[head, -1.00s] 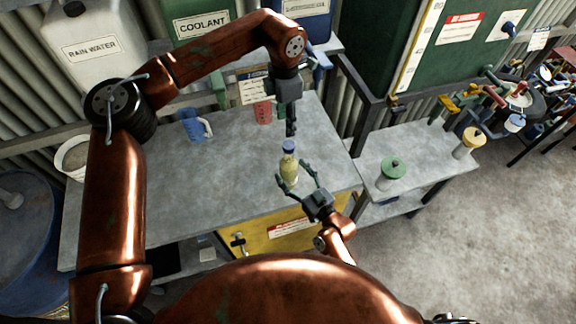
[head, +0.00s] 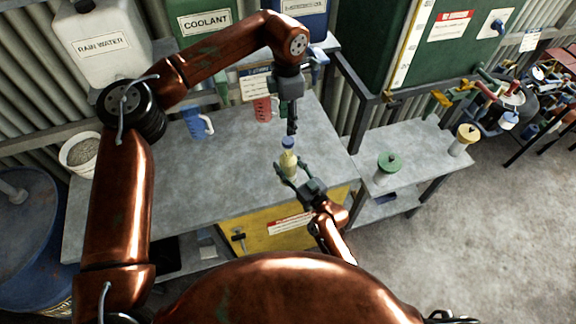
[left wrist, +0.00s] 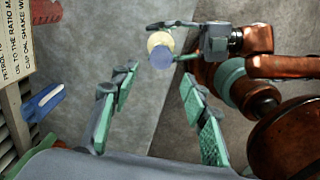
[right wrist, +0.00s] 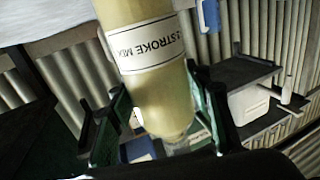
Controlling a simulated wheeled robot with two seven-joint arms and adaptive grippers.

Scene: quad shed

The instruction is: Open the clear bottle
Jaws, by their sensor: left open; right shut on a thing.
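The clear bottle (head: 289,164) holds yellowish liquid and has a blue cap (head: 288,142). It stands near the front right of the grey bench. My right gripper (head: 294,175) is shut on the bottle's body from the front. In the right wrist view the bottle (right wrist: 152,90) is between its green fingers, with a white label reading "STROKE MIX". My left gripper (head: 292,130) is open and points down just above the cap. In the left wrist view the cap (left wrist: 161,57) lies beyond the open fingertips, with no contact visible.
The bench's left part is clear.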

